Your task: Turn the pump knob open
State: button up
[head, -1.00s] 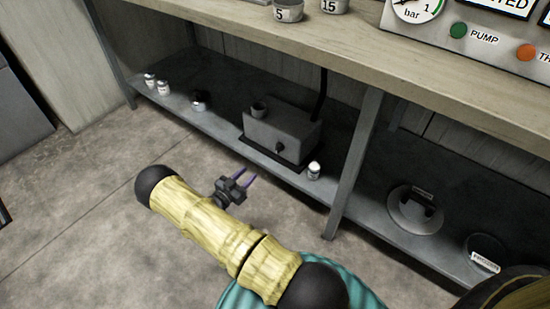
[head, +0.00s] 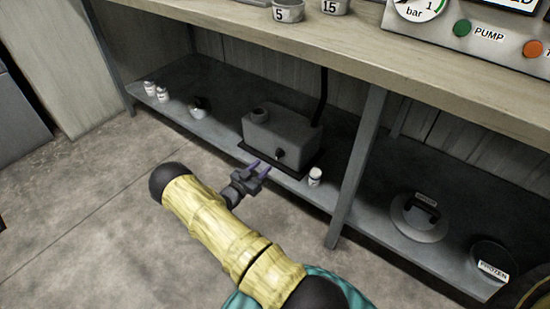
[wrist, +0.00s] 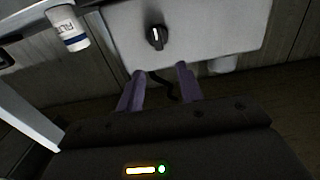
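The pump (head: 284,131) is a grey box on the low shelf, with a black hose rising behind it. Its black knob (head: 280,154) is on the front face. In the wrist view the knob (wrist: 157,37) shows a white pointer line standing nearly upright in the picture. My gripper (head: 260,168) is in front of the pump, near the shelf's front edge. In the wrist view its two purple fingers (wrist: 160,85) are apart with nothing between them. The knob lies beyond the fingertips and they do not appear to touch it.
A small white labelled bottle (head: 315,176) stands beside the pump, near a shelf post (head: 357,165). More small bottles (head: 156,91) and a dark pot (head: 198,106) stand to the left. The worktop (head: 350,50) overhangs the shelf (head: 215,130).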

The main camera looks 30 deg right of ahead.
aim_at(276, 153)
jog(key=b+x, duration=0.3)
jog(key=x, duration=0.5)
jog(key=shift+w+d+f, duration=0.1)
jog(key=shift+d, duration=0.1)
jog(key=shift+w+d, duration=0.15)
jog(key=shift+d, duration=0.2)
jog(key=c, duration=0.6)
